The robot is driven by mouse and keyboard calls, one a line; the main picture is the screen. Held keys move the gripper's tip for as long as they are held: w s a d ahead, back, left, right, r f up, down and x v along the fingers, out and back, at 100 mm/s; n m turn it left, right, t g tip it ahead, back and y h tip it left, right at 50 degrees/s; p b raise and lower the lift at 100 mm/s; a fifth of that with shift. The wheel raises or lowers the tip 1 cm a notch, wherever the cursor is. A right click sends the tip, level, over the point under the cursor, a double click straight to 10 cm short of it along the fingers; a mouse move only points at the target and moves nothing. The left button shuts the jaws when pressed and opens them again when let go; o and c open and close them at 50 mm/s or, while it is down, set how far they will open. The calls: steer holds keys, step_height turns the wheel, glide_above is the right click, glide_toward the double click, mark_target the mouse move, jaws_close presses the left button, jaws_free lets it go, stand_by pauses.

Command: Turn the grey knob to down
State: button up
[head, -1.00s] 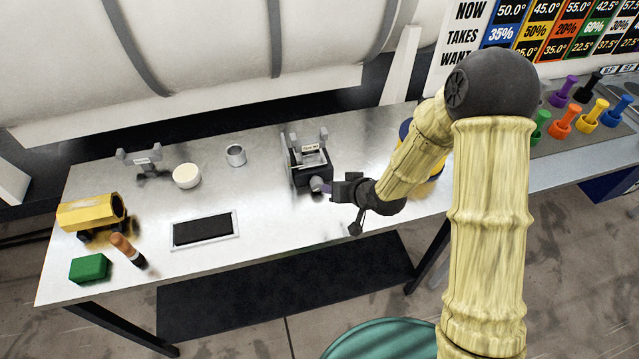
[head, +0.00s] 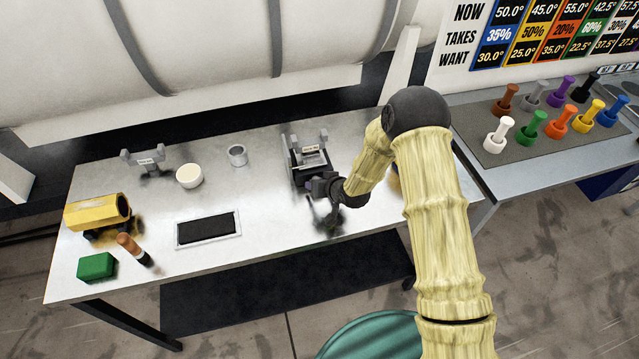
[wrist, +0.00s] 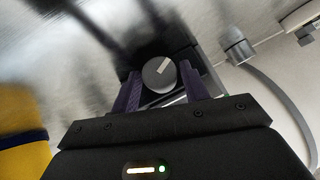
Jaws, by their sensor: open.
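The grey knob (wrist: 158,74) is round, with a pale pointer mark slanting toward the upper right in the wrist view. It sits on the front of a black device (head: 296,166) on the metal table. My gripper (wrist: 160,80) is open, with one purple finger on each side of the knob. I cannot tell whether either finger touches it. In the head view my gripper (head: 317,189) is at the front of the device and hides the knob.
The metal table (head: 110,210) also carries a white bowl (head: 189,176), a grey cup (head: 237,155), a dark panel (head: 207,229), a yellow device (head: 97,212) and a green block (head: 96,266). Several coloured spools stand on the mat (head: 490,150) at right.

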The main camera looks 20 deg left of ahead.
steer(key=c, duration=0.7)
steer(key=shift+h+b, duration=0.3)
steer(key=shift+b, duration=0.3)
steer(key=shift+s+a+f+n+t+h+b, duration=0.1)
steer(key=shift+s+a+n+t+h+b, duration=0.1)
steer(key=shift+n+t+h+b, duration=0.7)
steer(key=shift+a+n+t+h+b, duration=0.1)
steer(key=shift+n+t+h+b, duration=0.2)
steer(key=shift+h+b, duration=0.75)
